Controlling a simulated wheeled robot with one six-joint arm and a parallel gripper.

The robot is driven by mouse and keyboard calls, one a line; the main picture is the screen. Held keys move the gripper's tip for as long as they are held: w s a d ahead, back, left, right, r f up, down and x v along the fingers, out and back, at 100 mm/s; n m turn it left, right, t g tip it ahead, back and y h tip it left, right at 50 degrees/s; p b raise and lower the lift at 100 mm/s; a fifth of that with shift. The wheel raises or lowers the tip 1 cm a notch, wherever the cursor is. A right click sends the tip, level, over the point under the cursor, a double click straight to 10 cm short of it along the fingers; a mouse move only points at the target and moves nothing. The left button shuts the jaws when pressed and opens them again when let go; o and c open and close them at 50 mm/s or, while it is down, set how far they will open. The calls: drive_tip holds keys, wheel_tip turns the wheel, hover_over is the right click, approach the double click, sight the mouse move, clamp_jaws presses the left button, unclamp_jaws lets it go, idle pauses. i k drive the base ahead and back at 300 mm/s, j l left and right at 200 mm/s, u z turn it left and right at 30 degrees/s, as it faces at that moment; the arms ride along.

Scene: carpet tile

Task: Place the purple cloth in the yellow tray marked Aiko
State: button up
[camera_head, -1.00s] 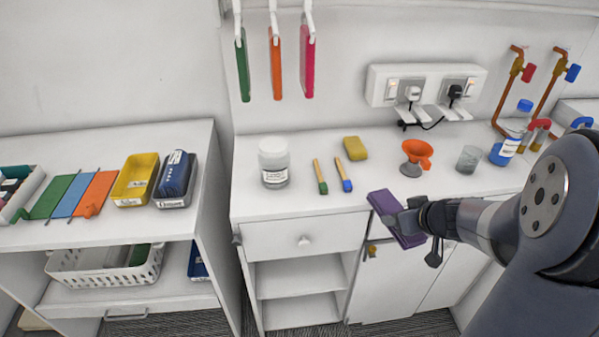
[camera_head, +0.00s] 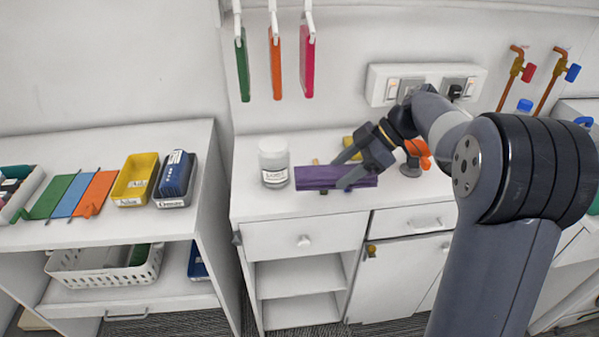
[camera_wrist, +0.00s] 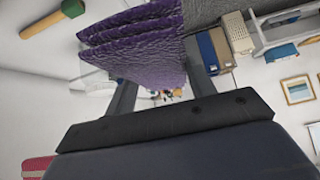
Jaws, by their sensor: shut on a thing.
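The purple cloth (camera_head: 318,178) is folded and held level in front of the right-hand counter, near the white-lidded jar. My gripper (camera_head: 352,168) is shut on it. In the wrist view the folded purple cloth (camera_wrist: 145,45) hangs between my two fingers (camera_wrist: 163,85). The yellow tray (camera_head: 135,182) stands on the left-hand cabinet top and looks empty. It has a white label at its front whose writing is too small to read surely. A dark grey tray (camera_head: 174,182) holding blue folded items stands right beside it, on its right.
A white-lidded jar (camera_head: 274,163) stands left of the cloth on the counter. Green, blue and orange folders (camera_head: 66,197) lie left of the yellow tray. A gap separates the cabinets. An orange funnel (camera_head: 418,152) stands partly hidden behind my arm.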

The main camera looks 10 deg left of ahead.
sight(144, 185)
drive_tip(key=i+j, duration=0.2)
drive_tip(key=i, duration=0.3)
drive_tip(key=i+j, duration=0.15)
drive_tip(key=i, duration=0.3)
